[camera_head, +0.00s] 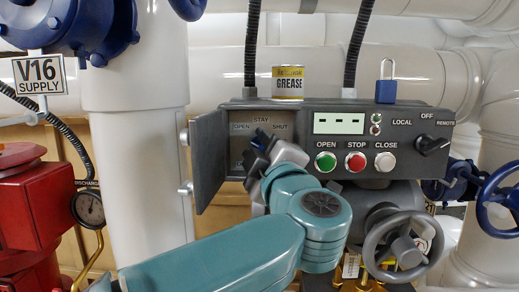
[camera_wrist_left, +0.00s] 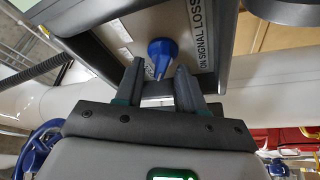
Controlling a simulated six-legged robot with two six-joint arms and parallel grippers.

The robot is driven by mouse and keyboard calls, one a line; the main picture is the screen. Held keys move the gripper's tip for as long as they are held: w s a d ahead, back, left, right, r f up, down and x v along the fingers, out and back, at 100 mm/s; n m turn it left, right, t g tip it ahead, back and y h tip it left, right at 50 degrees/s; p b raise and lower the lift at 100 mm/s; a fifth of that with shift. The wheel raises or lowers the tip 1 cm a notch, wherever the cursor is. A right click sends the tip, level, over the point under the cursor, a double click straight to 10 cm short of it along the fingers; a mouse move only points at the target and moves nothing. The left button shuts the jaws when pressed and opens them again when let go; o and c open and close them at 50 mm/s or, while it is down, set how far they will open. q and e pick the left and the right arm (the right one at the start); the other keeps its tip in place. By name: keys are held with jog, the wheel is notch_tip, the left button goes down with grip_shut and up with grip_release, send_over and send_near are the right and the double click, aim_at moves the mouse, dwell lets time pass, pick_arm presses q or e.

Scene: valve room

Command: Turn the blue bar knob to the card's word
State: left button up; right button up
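The blue bar knob (camera_wrist_left: 162,52) sits on a grey panel face in the left wrist view, beside lettering that reads "ON SIGNAL LOSS". My left gripper (camera_wrist_left: 158,72) is open there. Its fingertips are on either side of the knob's lower end, with gaps showing; contact is not visible. In the head view my left gripper (camera_head: 262,150) is at the recess of the control box (camera_head: 290,112) and covers the knob. The words STAY, OPEN and SHUT show around that recess. A small tag (camera_head: 351,264) hangs below the box; its writing is unreadable. My right gripper is out of view.
An open grey door (camera_head: 210,160) stands left of the recess. The box has push buttons (camera_head: 356,162) and a black selector (camera_head: 431,145). A grease can (camera_head: 288,82) and blue padlock (camera_head: 386,88) are on top. A grey handwheel (camera_head: 402,246) is below.

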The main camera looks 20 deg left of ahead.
pick_arm(q)
jog(key=shift+d, duration=0.1)
jog(key=b+v, duration=0.5)
jog(key=v, duration=1.1)
jog(key=shift+s, duration=0.15)
